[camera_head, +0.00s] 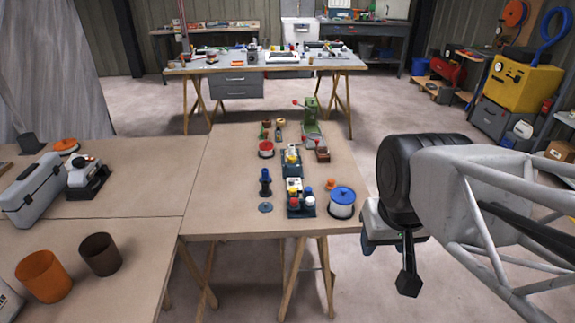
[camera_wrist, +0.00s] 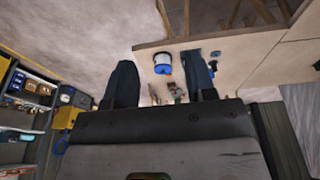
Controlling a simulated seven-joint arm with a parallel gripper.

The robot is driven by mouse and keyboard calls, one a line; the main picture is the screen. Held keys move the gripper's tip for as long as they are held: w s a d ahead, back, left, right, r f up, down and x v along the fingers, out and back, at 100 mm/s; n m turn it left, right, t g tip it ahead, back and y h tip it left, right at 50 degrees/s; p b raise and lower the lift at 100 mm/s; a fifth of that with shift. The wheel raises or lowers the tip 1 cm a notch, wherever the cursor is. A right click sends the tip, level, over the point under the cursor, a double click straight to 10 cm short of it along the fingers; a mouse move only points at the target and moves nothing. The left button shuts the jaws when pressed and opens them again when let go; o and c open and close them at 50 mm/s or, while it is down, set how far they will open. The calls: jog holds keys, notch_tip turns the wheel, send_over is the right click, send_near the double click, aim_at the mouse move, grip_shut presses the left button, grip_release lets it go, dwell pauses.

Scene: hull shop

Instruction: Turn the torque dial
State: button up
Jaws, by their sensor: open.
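My gripper (camera_head: 407,272) hangs off the right side of the tan work table (camera_head: 235,190), in the air and apart from everything on it. In the wrist view its two dark fingers (camera_wrist: 160,78) are spread with nothing held between them. I cannot tell for certain which part is the torque dial. A dark-based unit with several coloured knobs or caps (camera_head: 300,205) stands near the table's front edge. A similar blue-based unit (camera_head: 292,162) stands behind it. A green machine (camera_head: 312,122) with a red-tipped lever stands at the back.
A white, blue-topped tub (camera_head: 342,203) stands at the table's front right, nearest my gripper; it also shows in the wrist view (camera_wrist: 162,63). A dark blue spool-like piece (camera_head: 265,183) stands left of the knobbed unit. The table's left part is mostly bare.

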jog(key=w, duration=0.1)
jog(key=n+g, duration=0.3)
jog(key=n, duration=1.9)
send_over(292, 180)
jog(key=f, duration=2.3)
jog(key=shift+s+f, duration=0.1)
jog(key=shift+s, duration=0.2)
jog(key=shift+w+f+n, duration=0.25)
jog(key=shift+f+n, duration=0.05)
jog(key=shift+n, duration=0.1)
jog(key=shift+f, duration=3.9)
